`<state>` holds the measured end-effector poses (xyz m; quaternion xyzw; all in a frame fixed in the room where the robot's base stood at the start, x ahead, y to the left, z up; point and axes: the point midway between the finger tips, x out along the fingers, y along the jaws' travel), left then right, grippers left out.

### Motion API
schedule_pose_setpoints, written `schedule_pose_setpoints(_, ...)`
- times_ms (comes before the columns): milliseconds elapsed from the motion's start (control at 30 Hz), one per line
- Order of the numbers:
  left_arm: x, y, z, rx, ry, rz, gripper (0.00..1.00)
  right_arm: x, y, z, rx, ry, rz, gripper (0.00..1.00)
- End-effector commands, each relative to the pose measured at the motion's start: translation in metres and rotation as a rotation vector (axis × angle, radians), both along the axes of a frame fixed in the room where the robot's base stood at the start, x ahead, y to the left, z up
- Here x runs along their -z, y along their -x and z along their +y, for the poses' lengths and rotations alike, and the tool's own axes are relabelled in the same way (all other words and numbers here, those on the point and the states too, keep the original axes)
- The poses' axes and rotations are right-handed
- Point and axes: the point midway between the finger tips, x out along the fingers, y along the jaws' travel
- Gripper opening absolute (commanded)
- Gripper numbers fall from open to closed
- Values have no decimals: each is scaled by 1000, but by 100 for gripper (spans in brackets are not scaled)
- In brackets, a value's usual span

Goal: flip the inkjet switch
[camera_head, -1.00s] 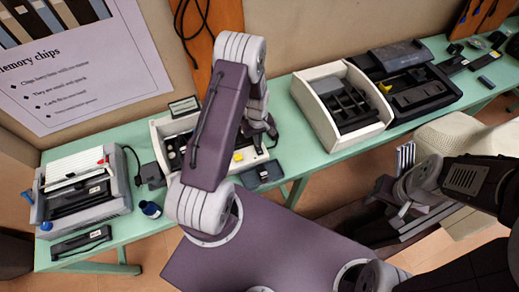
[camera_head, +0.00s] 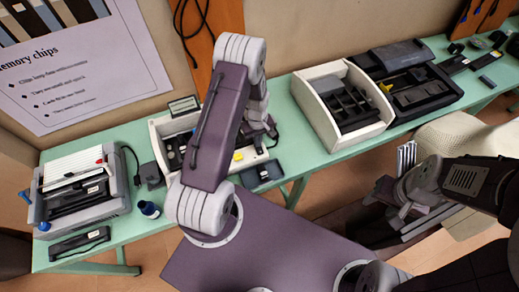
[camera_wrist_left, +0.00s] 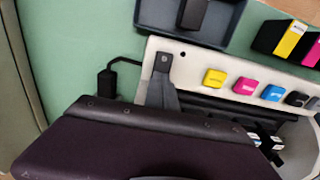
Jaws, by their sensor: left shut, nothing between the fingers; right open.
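The inkjet printer (camera_head: 165,128) is a white, open-topped unit in the middle of the green table, partly hidden behind my left arm. In the left wrist view its pale panel (camera_wrist_left: 200,60) carries a row of yellow, magenta, cyan and darker blocks, and a small black dot. My left gripper (camera_head: 270,130) is at the printer's right end. In the wrist view its grey tip (camera_wrist_left: 162,64) is shut and empty, over or against the panel beside the yellow block; contact cannot be told. I cannot make out the switch for certain. My right gripper (camera_head: 380,190) is open, away from the table.
A grey printer (camera_head: 80,190) stands at the left and a white open box (camera_head: 318,110) to the right. A dark tray (camera_head: 262,174) lies in front of the inkjet. A black plug (camera_wrist_left: 107,82) with a cable sits beside its end. A small bottle (camera_head: 149,209) stands near the front edge.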

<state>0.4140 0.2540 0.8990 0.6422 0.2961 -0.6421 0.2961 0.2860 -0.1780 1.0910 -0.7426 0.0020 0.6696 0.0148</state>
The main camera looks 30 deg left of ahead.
Motion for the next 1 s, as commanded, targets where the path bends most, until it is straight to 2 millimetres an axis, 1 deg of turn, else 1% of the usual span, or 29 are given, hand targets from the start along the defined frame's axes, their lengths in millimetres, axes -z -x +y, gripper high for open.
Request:
schedule_pose_setpoints(400, 7, 0, 0, 0, 0, 0, 0, 6, 0, 0, 0, 0, 0, 48)
schedule_pose_setpoints(533, 4, 0, 0, 0, 0, 0, 0, 3, 0, 0, 0, 0, 0, 48)
schedule_pose_setpoints(667, -6, 0, 0, 0, 0, 0, 0, -6, 0, 0, 0, 0, 0, 48)
schedule_pose_setpoints(1000, -41, 0, 0, 0, 0, 0, 0, -34, 0, 0, 0, 0, 0, 48)
